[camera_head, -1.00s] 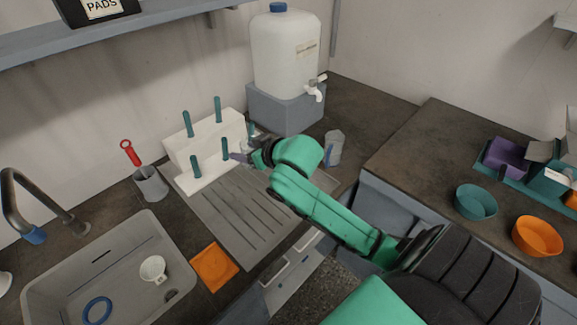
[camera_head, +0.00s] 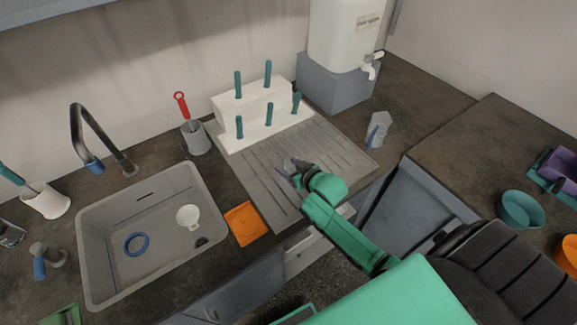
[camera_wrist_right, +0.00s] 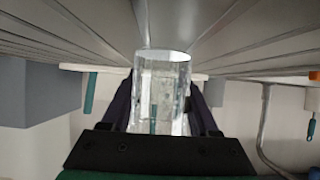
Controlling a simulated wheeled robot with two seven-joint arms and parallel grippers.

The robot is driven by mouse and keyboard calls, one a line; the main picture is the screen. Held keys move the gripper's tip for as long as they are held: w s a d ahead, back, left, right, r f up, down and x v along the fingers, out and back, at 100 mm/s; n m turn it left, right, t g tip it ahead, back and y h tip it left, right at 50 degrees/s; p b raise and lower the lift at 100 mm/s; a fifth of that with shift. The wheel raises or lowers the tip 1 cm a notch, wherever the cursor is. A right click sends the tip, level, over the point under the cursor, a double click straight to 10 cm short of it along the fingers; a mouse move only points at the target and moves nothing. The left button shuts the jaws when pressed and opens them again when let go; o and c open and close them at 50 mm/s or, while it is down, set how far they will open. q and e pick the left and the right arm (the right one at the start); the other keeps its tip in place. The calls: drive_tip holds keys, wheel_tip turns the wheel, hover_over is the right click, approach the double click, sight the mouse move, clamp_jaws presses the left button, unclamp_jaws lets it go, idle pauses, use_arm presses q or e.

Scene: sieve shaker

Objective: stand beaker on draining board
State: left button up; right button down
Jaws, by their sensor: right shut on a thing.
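A clear glass beaker (camera_wrist_right: 165,95) is between the fingers of my right gripper (camera_wrist_right: 165,110) in the right wrist view; the gripper is shut on it. One round end of the beaker faces the grooved grey draining board (camera_wrist_right: 245,35), which fills the top of that view. In the head view my right gripper (camera_head: 288,168) is over the middle of the draining board (camera_head: 255,165), and the beaker there is small and hard to make out. I cannot tell whether the beaker touches the board. My left gripper is out of view.
A white peg rack (camera_head: 262,115) with teal pegs stands at the board's back edge. A sink (camera_head: 150,245) and orange pad (camera_head: 244,223) lie left. A grey cup with a red-handled tool (camera_head: 195,138) is back left. Much of the board is bare.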

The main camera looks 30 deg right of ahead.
drive_tip(key=shift+c, duration=0.7)
unclamp_jaws()
drive_tip(key=shift+f, duration=0.1)
drive_tip(key=v, duration=1.2)
